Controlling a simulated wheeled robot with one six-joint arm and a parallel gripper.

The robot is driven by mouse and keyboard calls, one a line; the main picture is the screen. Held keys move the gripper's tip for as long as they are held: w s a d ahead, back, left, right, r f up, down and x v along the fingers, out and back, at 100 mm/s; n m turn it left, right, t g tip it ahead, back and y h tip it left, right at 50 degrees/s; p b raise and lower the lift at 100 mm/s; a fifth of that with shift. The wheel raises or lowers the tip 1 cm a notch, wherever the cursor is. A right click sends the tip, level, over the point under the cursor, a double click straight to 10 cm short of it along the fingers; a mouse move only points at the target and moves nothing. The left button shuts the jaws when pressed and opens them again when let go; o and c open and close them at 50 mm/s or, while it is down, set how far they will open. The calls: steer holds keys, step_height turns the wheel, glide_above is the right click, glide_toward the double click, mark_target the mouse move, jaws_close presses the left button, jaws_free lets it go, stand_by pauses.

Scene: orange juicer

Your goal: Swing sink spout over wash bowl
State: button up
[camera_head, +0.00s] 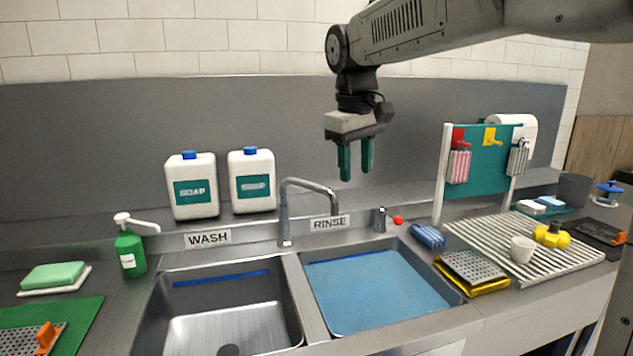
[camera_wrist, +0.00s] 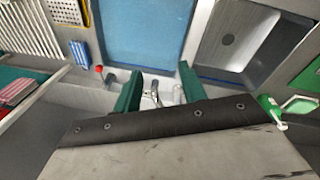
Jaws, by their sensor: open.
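The sink spout (camera_head: 310,185) is a bent metal pipe rising between the two bowls behind their rims. Its end points right, toward the rinse side. The wash bowl (camera_head: 222,310) is the left, empty steel basin, and it also shows in the wrist view (camera_wrist: 238,40). The rinse bowl (camera_head: 375,290) on the right holds blue water. My gripper (camera_head: 356,172) is open and empty, fingers pointing down, above and to the right of the spout's end. In the wrist view my gripper (camera_wrist: 160,92) has metal parts of the tap (camera_wrist: 153,90) visible between its green fingers.
Two soap jugs (camera_head: 192,186) stand on the back ledge. A green soap bottle (camera_head: 130,252) is left of the wash bowl. A small post (camera_head: 380,219) with a red knob (camera_head: 398,220) stands behind the rinse bowl. A teal rack (camera_head: 487,155) and draining board (camera_head: 515,245) are right.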

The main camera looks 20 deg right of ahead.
mark_target(316, 185)
steer(key=w+a+f+n, duration=0.1)
steer(key=w+a, duration=0.1)
steer(key=w, duration=0.7)
steer(key=w+a+f+n, duration=0.1)
steer(key=w+a+n, duration=0.1)
steer(key=w, duration=0.8)
steer(key=shift+h, duration=0.4)
steer(key=f, duration=0.2)
steer(key=d+f, duration=0.1)
steer(key=f, duration=0.5)
steer(key=shift+w+d, duration=0.2)
steer(key=shift+w, duration=0.2)
jaws_close()
